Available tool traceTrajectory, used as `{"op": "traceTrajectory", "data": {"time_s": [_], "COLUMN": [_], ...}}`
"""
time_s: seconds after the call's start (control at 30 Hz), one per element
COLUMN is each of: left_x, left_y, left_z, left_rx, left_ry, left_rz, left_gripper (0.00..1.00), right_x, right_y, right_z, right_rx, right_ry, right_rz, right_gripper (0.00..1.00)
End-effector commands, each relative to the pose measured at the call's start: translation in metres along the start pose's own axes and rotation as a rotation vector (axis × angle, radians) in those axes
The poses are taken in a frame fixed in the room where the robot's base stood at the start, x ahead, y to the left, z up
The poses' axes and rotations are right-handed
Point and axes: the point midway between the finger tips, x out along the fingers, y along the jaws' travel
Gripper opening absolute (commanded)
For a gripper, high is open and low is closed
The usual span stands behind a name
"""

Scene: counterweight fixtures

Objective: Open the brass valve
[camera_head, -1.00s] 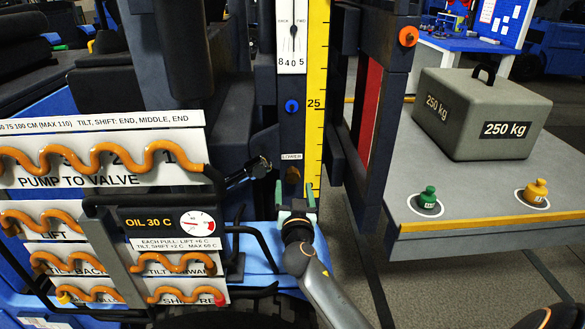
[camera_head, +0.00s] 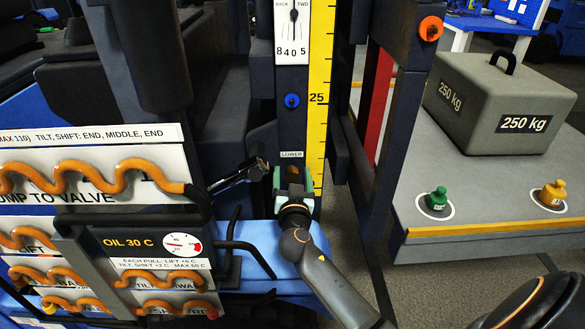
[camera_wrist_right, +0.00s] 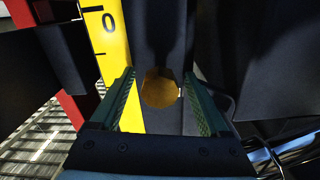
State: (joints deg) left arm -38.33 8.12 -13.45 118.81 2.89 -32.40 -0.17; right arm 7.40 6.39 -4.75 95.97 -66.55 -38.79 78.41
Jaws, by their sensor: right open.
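The brass valve is a small round brass knob (camera_head: 292,173) under the LOWER label on the dark mast, beside the yellow scale. My right gripper (camera_head: 292,182) is in front of it, with a green-padded finger on each side, and partly hides it. In the right wrist view the brass knob (camera_wrist_right: 159,88) shows between the two open fingers (camera_wrist_right: 162,100), nearer the middle than either finger. A gap shows on both sides of it, so the fingers do not appear to touch it. My left gripper is not in view.
A yellow scale (camera_head: 319,95) runs up just right of the valve. A blue knob (camera_head: 292,100) sits above it. A dark lever-like part (camera_head: 240,176) juts in from the left. A grey 250 kg weight (camera_head: 500,100) stands on the right-hand table.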

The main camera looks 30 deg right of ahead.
Motion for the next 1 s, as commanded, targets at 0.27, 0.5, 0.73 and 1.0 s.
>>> {"op": "traceTrajectory", "data": {"time_s": [0.27, 0.5, 0.73, 1.0], "left_x": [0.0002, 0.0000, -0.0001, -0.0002], "left_y": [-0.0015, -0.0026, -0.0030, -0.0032], "left_z": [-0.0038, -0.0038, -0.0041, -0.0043], "left_rx": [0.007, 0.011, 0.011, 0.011], "left_ry": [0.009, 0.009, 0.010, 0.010], "left_rz": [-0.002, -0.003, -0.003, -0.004], "left_gripper": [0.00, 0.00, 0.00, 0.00], "right_x": [-0.0007, -0.0006, -0.0006, -0.0005], "right_y": [0.0001, 0.0002, 0.0002, 0.0002], "right_z": [0.0003, 0.0003, 0.0003, 0.0002], "right_rx": [0.000, 0.000, 0.000, 0.001], "right_ry": [0.000, 0.000, 0.000, 0.000], "right_rz": [0.001, 0.001, 0.001, 0.001], "right_gripper": [0.80, 0.63, 0.37, 0.06]}}
